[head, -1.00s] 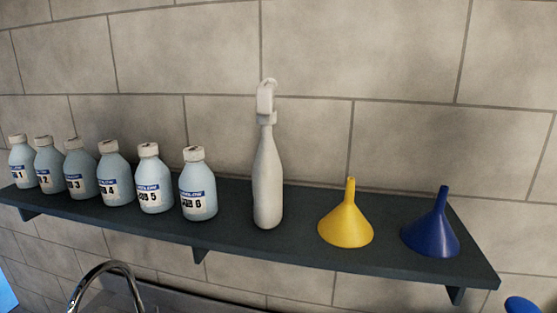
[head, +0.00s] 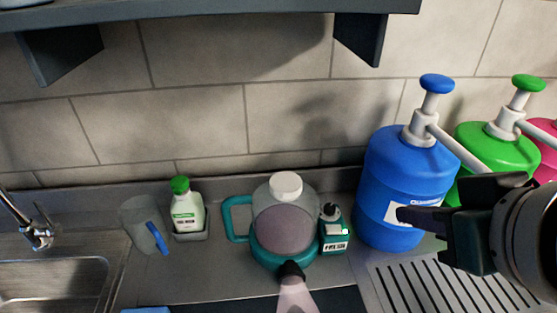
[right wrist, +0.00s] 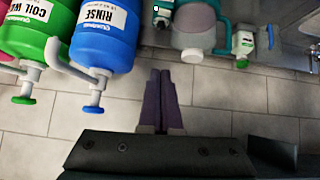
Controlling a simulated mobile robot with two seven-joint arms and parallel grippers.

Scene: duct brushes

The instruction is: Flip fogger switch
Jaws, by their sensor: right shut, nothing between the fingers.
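The fogger (head: 284,225) stands on the counter in the middle of the head view, with a teal base and side handle, a clear tank and a white cap. A black nozzle with a pale cone points toward the front. I cannot make out its switch. In the right wrist view the fogger (right wrist: 194,32) is at the top, beyond the fingertips. My right gripper (head: 402,216) is shut and empty, in front of the blue pump jug and right of the fogger, apart from it. Its dark fingers (right wrist: 161,75) are together in the right wrist view. My left gripper is not in view.
A small teal FRESH bottle (head: 332,232) stands close right of the fogger. Blue (head: 400,180) and green (head: 497,150) pump jugs stand farther right. A shelf (head: 200,10) hangs above.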

